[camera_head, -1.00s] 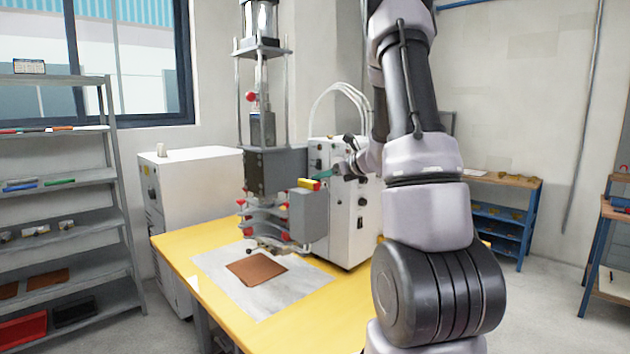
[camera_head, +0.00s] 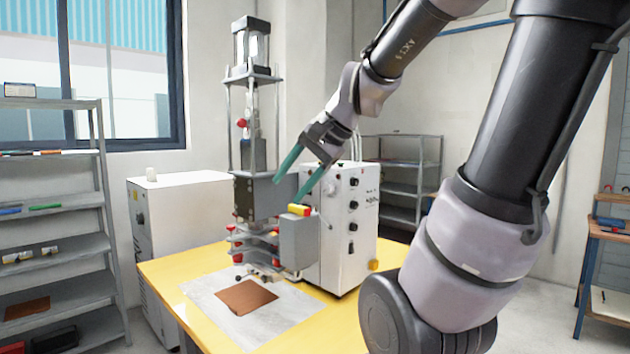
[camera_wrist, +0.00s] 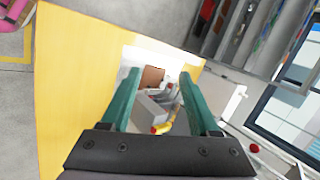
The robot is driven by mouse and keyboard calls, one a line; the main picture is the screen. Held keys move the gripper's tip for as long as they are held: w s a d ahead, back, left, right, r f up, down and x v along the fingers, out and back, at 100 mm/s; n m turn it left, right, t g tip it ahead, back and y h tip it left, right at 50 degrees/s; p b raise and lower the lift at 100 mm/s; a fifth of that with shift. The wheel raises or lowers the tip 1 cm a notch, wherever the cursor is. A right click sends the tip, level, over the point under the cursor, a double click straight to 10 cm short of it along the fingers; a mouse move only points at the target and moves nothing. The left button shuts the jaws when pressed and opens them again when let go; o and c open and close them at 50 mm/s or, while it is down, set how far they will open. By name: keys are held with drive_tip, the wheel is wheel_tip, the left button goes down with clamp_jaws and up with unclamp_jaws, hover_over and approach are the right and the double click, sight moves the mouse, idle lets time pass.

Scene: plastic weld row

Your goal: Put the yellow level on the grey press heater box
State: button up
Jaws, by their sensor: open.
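The yellow level (camera_head: 299,209) lies on top of the grey press heater box (camera_head: 300,245), with a red part showing near its end. It also shows in the wrist view (camera_wrist: 161,129), beyond and between the fingers. My gripper (camera_head: 287,191) is above the level and the box, with its two green fingers spread apart and pointing down. Nothing is between the fingertips in the wrist view (camera_wrist: 159,76). The level looks apart from both fingers.
The press column stands just left of the box. A white control cabinet (camera_head: 343,245) is close on its right. A brown sheet (camera_head: 246,297) lies on a pale mat on the yellow table (camera_head: 165,275). Shelves (camera_head: 60,215) stand at the left.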

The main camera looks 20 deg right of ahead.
drive_tip(key=s+d+r+n+t+h, duration=0.1)
drive_tip(key=s+d+n+h, duration=0.1)
drive_tip(key=s+n, duration=0.3)
drive_tip(key=shift+s+n+h, duration=0.4)
drive_tip(key=shift+s+h, duration=0.25)
drive_tip(key=shift+h, duration=0.05)
drive_tip(key=shift+d+r, duration=0.1)
